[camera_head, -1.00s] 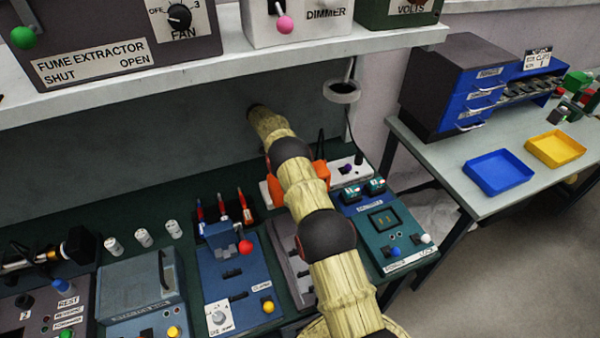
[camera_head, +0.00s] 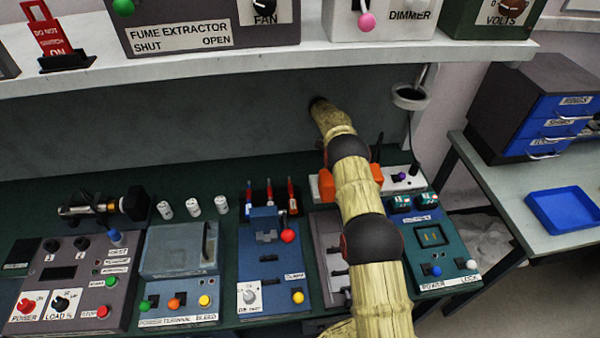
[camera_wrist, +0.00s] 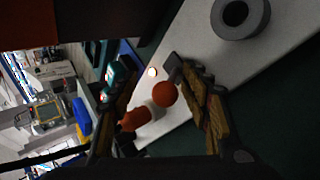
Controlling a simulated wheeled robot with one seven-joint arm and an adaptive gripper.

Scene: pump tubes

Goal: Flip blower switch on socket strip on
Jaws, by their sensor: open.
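The white socket strip (camera_head: 412,184) lies at the back of the bench, partly hidden behind my arm in the head view. A purple knob (camera_head: 400,176) shows on its right part. In the wrist view the pale strip (camera_wrist: 200,50) runs diagonally below my gripper (camera_wrist: 157,82). My gripper is open, with its two wood-coloured fingers apart. I cannot tell whether the fingers touch either one, nor read the switch labels. My arm hides the fingers in the head view.
A grey ring (camera_wrist: 240,16) lies near the strip's far end. A teal box (camera_head: 438,245) stands right of my arm and a blue panel (camera_head: 268,262) left of it. A shelf (camera_head: 250,66) overhangs the bench. A side table holds a blue tray (camera_head: 560,212).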

